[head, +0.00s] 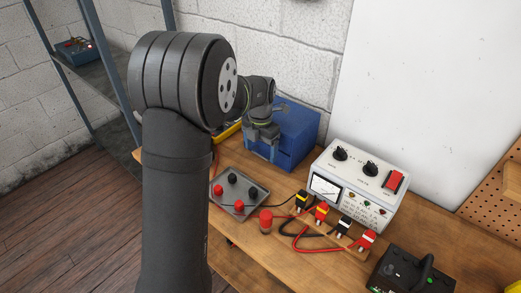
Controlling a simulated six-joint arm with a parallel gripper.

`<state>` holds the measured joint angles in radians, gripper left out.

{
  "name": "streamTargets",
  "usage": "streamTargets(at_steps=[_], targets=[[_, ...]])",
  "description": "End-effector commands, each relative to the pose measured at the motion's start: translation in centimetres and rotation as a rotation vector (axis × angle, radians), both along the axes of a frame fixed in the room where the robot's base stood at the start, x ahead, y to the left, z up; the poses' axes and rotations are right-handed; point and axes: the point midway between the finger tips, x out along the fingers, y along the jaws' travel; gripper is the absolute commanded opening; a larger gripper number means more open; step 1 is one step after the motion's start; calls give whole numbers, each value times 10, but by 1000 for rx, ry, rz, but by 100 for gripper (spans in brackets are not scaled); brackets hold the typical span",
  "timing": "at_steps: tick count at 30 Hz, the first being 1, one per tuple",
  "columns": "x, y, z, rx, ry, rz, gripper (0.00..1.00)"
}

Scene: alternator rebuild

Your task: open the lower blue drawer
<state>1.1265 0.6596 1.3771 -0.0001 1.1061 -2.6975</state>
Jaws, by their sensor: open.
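A blue drawer cabinet (296,124) stands on the wooden workbench against the block wall, left of the white meter box. My gripper (262,136) is open at the cabinet's front left, with its fingers pointing down close to the front face. The gripper and wrist cover much of that front. I cannot clearly make out the lower drawer's handle, or whether the fingers touch it.
A grey tray (254,211) with red and black knobs lies in front of the cabinet. A white meter box (357,180), coloured clips (321,212) with red and black leads, and a black device (405,272) stand to the right. A yellow object (229,132) is partly hidden behind my arm.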

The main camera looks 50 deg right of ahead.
Motion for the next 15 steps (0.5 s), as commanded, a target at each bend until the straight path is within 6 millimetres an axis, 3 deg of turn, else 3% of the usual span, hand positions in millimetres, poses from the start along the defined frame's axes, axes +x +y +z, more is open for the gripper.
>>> streamTargets(at_steps=[12, 15], targets=[[0, 0, -10, -1, -1, 0, 82], [0, 0, -10, -1, -1, 0, 64]])
